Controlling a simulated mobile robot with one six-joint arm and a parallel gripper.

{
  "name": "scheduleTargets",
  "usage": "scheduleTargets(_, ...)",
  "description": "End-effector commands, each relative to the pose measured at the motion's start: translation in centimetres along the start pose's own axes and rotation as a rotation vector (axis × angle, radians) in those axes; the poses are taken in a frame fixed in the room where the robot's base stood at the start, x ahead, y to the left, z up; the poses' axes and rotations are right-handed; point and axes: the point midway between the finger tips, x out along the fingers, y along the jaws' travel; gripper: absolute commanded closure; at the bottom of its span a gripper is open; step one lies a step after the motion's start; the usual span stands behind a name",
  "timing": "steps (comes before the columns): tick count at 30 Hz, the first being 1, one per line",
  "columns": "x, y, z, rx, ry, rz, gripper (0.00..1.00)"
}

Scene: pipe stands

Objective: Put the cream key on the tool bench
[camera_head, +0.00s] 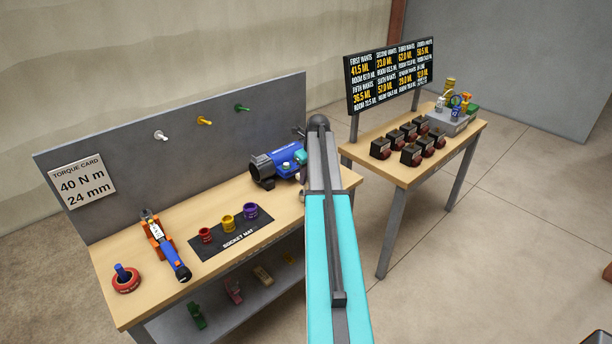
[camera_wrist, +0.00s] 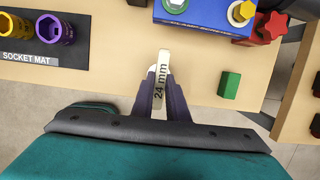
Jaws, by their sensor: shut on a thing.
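The cream key (camera_wrist: 162,72), marked "24 mm", is held between the fingers of my gripper (camera_wrist: 163,100) in the wrist view. Its far end shows above the wooden top of the tool bench (camera_wrist: 120,70), near the front edge. Whether it touches the top I cannot tell.
A blue device (camera_head: 275,165) lies on the bench; a green block (camera_wrist: 230,85) is right of the key. The socket mat (camera_head: 235,235) holds three sockets. A torque wrench (camera_head: 165,245) lies further left. A second table (camera_head: 440,160) with dark blocks stands right.

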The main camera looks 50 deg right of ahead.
Motion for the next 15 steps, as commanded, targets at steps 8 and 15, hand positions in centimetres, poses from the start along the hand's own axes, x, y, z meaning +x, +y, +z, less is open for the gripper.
scheduleTargets(8, 0.2, 0.03, 0.01, -0.001, -0.001, -0.001, 1.0)
scheduleTargets(15, 0.53, 0.06, -0.07, -0.001, -0.001, 0.0, 0.85)
